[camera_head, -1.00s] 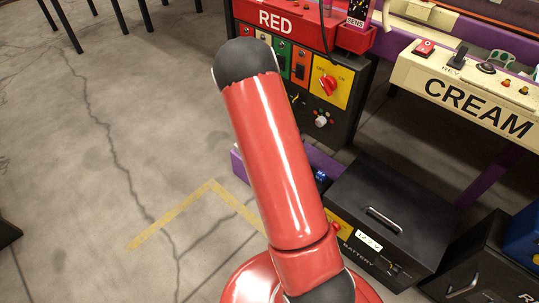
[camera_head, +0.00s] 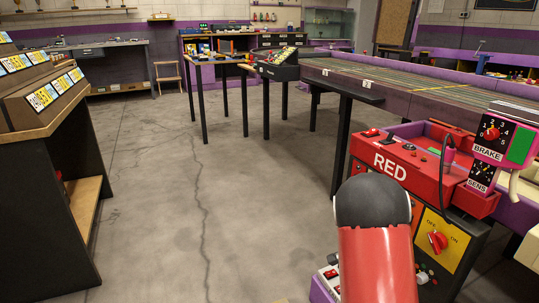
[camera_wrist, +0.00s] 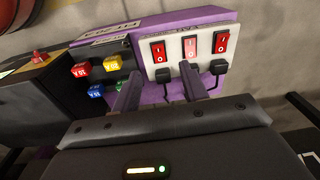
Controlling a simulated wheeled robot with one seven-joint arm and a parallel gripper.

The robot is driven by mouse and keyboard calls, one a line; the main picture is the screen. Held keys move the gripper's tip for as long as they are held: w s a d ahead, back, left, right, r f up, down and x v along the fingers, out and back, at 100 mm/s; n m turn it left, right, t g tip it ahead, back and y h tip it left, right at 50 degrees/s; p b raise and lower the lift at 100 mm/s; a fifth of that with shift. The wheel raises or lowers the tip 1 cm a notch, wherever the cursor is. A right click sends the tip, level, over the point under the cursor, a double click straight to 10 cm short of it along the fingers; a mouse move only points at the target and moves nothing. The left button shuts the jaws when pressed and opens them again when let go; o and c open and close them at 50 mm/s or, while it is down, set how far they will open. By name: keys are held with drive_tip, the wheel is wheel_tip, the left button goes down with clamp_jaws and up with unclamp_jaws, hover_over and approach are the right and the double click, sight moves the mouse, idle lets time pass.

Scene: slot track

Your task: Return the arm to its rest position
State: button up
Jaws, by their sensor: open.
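My gripper (camera_wrist: 161,82) shows in the wrist view, with its two dark fingers apart and nothing visible between them. Its fingers point toward a purple box with a pale switch panel (camera_wrist: 228,42) carrying several red rocker switches; I cannot tell whether they touch it. In the head view my red arm link and its black joint rise from the bottom, right of centre. The gripper itself is out of the head view.
The red station (camera_head: 415,165) stands close at the right, by the long track table (camera_head: 440,92). A slanted display stand (camera_head: 45,170) fills the left. The concrete floor (camera_head: 200,215) between is clear.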

drive_tip(key=s+a+r+n+t+y+p, duration=0.1)
drive_tip(key=s+a+r+n+p, duration=0.2)
drive_tip(key=r, duration=0.8)
drive_tip(key=s+a+r+n+t+p, duration=0.1)
drive_tip(key=s+a+r+n, duration=0.2)
drive_tip(key=s+a+r, duration=0.55)
drive_tip(key=s+a+r+n+t+p, duration=0.2)
drive_tip(key=s+r+n, duration=0.5)
drive_tip(key=s+r, duration=0.7)
drive_tip(key=shift+s+a+r+t+h+p, duration=0.15)
drive_tip(key=shift+s+a+t+h+p, duration=0.25)
drive_tip(key=shift+p, duration=0.55)
